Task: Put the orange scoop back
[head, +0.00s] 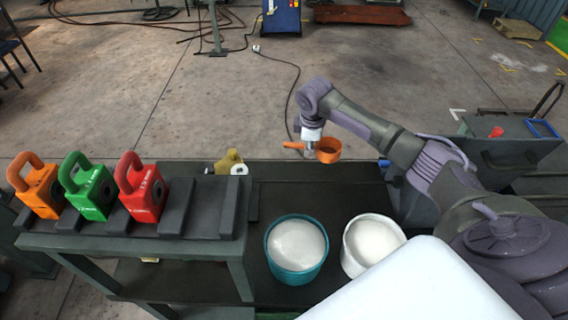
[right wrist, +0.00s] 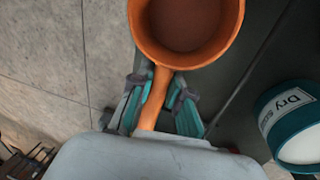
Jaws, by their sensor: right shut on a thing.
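The orange scoop (head: 328,152) is held in the air by my right gripper (head: 309,149), over the far edge of the dark table. In the right wrist view the scoop's round cup (right wrist: 187,25) appears empty, and the two teal-padded fingers of my right gripper (right wrist: 160,104) are shut on its handle. The teal tub (head: 296,272) and the white tub (head: 347,262) hold white powder and stand nearer on the table. The teal tub also shows in the right wrist view (right wrist: 272,122) with a label reading "Dry". My left gripper is out of view.
A raised dark rack (head: 213,222) at left carries orange (head: 38,190), green (head: 88,190) and red (head: 143,192) handled blocks; its right slots are empty. A yellowish object with a white roll (head: 232,163) stands at the table's far edge. Dark table surface (head: 300,195) between scoop and tubs is clear.

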